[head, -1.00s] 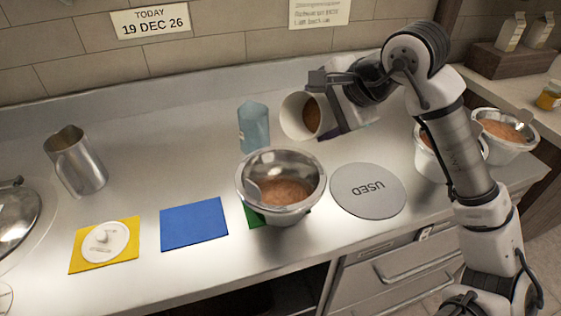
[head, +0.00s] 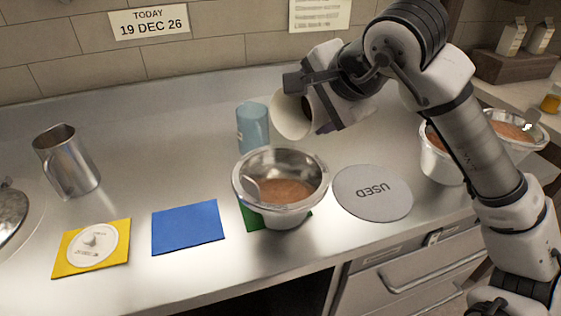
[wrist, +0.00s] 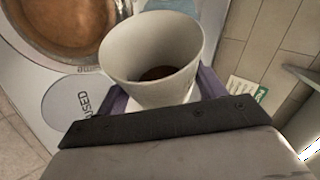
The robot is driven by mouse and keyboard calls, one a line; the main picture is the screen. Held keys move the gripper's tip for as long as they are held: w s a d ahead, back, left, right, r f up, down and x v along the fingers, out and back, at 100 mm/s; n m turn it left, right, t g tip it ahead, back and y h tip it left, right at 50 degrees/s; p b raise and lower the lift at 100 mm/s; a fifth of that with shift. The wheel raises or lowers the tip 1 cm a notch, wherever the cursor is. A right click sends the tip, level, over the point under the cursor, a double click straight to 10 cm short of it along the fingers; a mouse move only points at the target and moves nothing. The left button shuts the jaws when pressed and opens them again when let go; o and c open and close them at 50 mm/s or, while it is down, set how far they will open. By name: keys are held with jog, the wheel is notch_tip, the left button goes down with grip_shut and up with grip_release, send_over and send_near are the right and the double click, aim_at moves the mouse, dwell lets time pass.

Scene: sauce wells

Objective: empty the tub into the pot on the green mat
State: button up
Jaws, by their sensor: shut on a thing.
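My gripper (head: 328,108) is shut on a cream-white tub (head: 290,117), held in the air behind and above the pot. The tub is tilted, its mouth toward the lower left in the head view. In the wrist view the tub (wrist: 150,45) has some brown sauce at its bottom. The steel pot (head: 252,185) stands on the green mat (head: 249,217), which it mostly covers. No stream of sauce is visible between tub and pot.
A blue translucent jug (head: 252,127) stands close behind the pot. A grey USED disc (head: 372,193) lies to its right, a blue mat (head: 188,227) and yellow mat (head: 64,262) to its left. A steel pitcher (head: 67,160) stands farther left. More sauce pots (head: 437,165) stand right.

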aim_at(307, 97)
jog(key=shift+s+a+r+n+t+h+b, duration=0.35)
jog(key=shift+t+b, duration=0.2)
jog(key=shift+b, duration=0.6)
jog(key=shift+s+a+r+n+t+h+b, duration=0.15)
jog(key=shift+s+r+n+t+h+b, duration=0.25)
jog(key=shift+b, duration=0.7)
jog(key=shift+s+a+r+n+t+h+b, duration=0.15)
jog(key=shift+s+a+n+t+h+b, duration=0.3)
jog(key=shift+t+b, duration=0.85)
jog(key=shift+w+r+g, duration=0.15)
jog(key=shift+g, duration=0.2)
